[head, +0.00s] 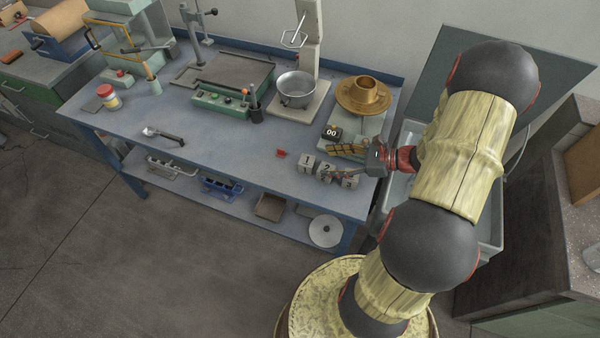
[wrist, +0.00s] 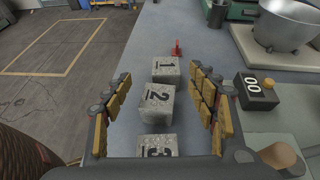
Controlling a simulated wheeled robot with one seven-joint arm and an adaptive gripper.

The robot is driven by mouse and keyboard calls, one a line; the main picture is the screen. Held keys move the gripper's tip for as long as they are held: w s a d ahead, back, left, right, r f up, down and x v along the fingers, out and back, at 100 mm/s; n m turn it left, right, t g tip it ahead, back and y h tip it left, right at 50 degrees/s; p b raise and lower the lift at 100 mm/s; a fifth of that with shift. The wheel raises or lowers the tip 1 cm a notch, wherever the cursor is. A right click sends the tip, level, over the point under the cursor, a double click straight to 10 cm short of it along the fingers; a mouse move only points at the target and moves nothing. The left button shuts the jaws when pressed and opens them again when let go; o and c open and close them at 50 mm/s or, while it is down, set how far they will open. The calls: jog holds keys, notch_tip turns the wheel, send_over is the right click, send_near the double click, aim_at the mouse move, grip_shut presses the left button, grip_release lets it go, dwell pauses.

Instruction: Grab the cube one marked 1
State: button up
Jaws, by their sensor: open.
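The grey cube marked 1 (head: 306,164) sits on the blue bench near its front edge. In the wrist view the cube marked 1 (wrist: 166,69) is the farthest of three grey cubes in a row. The cube marked 2 (wrist: 156,102) lies nearer, and the cube marked 3 (wrist: 157,146) is nearest and partly cut off by the gripper body. My gripper (head: 335,161) is open, with nothing between its fingers touching them. In the wrist view its fingers (wrist: 157,108) stand on either side of the row, around the cube marked 2, with cube 1 farther ahead.
A small red object (wrist: 177,49) lies just beyond cube 1. A black counter marked 00 (wrist: 257,91) stands right of the right finger. A steel pot (head: 296,88) and a brass-coloured pan (head: 362,97) stand behind.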

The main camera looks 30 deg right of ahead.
aim_at(309, 160)
jog(key=shift+d+f, duration=0.15)
jog(key=shift+f, duration=0.2)
jog(key=b+x, duration=0.1)
jog(key=x, duration=0.1)
jog(key=b+x, duration=0.1)
jog(key=x, duration=0.2)
jog(key=b+x, duration=0.1)
jog(key=x, duration=0.1)
jog(key=shift+w+d+f, duration=0.1)
jog(key=shift+w+f, duration=0.05)
jog(key=shift+w, duration=0.35)
jog(key=shift+c, duration=1.1)
jog(key=c, duration=1.1)
jog(key=shift+c, duration=0.7)
